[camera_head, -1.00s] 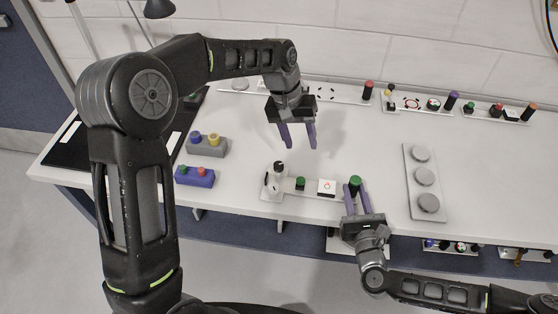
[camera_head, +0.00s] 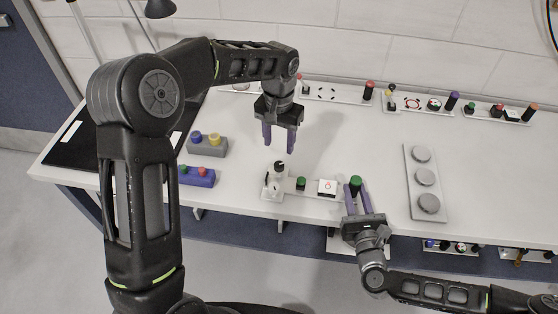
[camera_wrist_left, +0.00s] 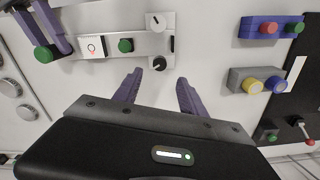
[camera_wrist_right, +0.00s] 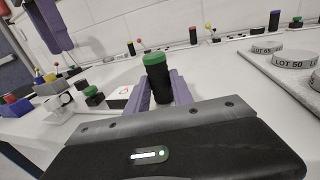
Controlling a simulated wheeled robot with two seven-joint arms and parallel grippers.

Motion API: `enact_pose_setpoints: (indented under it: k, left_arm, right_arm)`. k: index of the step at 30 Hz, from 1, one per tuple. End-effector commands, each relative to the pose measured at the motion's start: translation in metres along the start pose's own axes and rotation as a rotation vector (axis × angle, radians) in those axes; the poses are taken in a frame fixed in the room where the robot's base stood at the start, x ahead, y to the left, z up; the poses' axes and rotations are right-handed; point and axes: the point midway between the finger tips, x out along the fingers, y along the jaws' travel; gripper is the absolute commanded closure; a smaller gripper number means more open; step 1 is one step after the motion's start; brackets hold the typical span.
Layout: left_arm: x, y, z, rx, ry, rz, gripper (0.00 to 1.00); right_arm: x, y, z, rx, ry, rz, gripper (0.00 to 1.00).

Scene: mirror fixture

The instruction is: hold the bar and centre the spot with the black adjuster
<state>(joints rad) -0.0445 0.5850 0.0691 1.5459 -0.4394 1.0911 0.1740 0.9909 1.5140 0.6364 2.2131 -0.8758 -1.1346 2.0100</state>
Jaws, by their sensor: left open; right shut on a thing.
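The white fixture (camera_head: 314,193) lies near the table's front edge. At its left end stands a white mount with the black adjuster (camera_head: 280,165), a round black knob in the left wrist view (camera_wrist_left: 160,63). My right gripper (camera_head: 356,190) is shut on the upright black bar with a green top (camera_wrist_right: 156,77). My left gripper (camera_head: 280,143) is open and empty, pointing down behind and above the adjuster; its fingertips (camera_wrist_left: 157,85) are apart from it.
A grey box (camera_head: 207,147) with blue and yellow buttons and a blue box (camera_head: 195,177) with green and red buttons stand left of the fixture. A plate of grey discs (camera_head: 425,183) lies to the right. Other fixtures line the back wall. The middle table is clear.

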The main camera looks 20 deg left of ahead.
Motion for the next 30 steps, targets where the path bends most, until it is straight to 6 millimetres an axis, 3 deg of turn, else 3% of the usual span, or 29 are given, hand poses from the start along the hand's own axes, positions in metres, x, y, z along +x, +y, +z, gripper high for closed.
enact_pose_setpoints:
  k: [6,12,25,30]
  left_arm:
    - [0.045,0.000,0.001,-0.001,-0.004,0.000,0.51]
    - [0.075,0.000,0.001,0.000,-0.003,0.001,0.51]
    - [0.086,0.000,0.000,-0.001,0.000,0.001,0.51]
    - [0.086,0.000,0.000,-0.001,0.000,0.001,0.65]
  right_arm:
    - [0.000,0.000,0.000,0.000,0.000,0.000,1.00]
    - [0.000,0.000,0.000,0.000,0.000,0.000,1.00]
    - [0.000,0.000,0.000,0.000,0.000,0.000,1.00]
    - [0.000,0.000,0.000,0.000,0.000,0.000,1.00]
